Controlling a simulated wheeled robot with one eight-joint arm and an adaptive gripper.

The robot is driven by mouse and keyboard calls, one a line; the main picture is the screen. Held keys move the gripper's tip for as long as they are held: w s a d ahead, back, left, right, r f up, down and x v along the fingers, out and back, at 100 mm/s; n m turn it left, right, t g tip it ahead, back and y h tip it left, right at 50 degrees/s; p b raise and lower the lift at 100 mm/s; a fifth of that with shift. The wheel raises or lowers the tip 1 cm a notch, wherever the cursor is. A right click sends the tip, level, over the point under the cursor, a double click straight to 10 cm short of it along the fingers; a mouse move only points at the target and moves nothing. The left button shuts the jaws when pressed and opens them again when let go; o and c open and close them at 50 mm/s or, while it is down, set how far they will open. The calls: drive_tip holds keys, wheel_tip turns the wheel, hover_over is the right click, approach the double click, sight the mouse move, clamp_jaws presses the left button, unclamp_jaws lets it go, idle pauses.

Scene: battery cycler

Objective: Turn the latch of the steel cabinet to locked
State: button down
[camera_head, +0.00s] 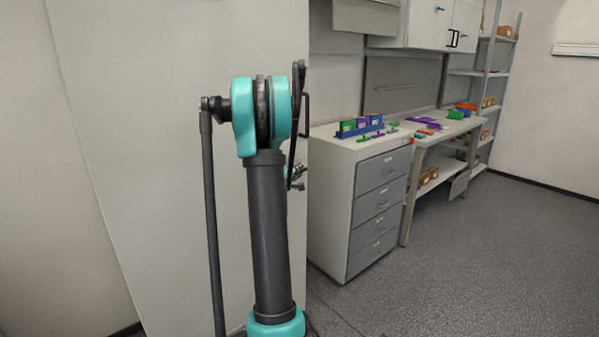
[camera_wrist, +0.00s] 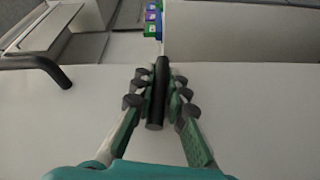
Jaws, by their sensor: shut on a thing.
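The steel cabinet (camera_head: 140,130) is a tall pale grey body at the left of the head view. Its door face (camera_wrist: 70,120) fills the lower part of the wrist view. The latch (camera_wrist: 157,118) is a black bar that runs nearly upright in the wrist picture. My gripper (camera_wrist: 160,88) is shut on the latch, with the green and dark fingers on both sides of it. A bent black handle (camera_wrist: 42,66) sits to the left, apart from my fingers. In the head view my arm hides the latch and most of my gripper (camera_head: 296,176).
A drawer unit (camera_head: 330,200) stands just right of the cabinet, with a blue rack (camera_head: 360,129) of coloured items on top. A workbench (camera_head: 455,127) and shelving (camera_head: 500,75) follow behind. The grey floor (camera_head: 480,260) at the right is clear.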

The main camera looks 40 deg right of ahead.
drive_tip(key=shift+h, duration=0.4)
drive_tip(key=shift+t+h, duration=0.3)
drive_tip(key=shift+n, duration=0.3)
drive_tip(key=c, duration=1.5)
unclamp_jaws()
drive_tip(key=shift+a, duration=0.1)
drive_tip(key=v, duration=1.1)
drive_tip(key=shift+s+a, duration=0.25)
drive_tip(key=shift+a, duration=0.1)
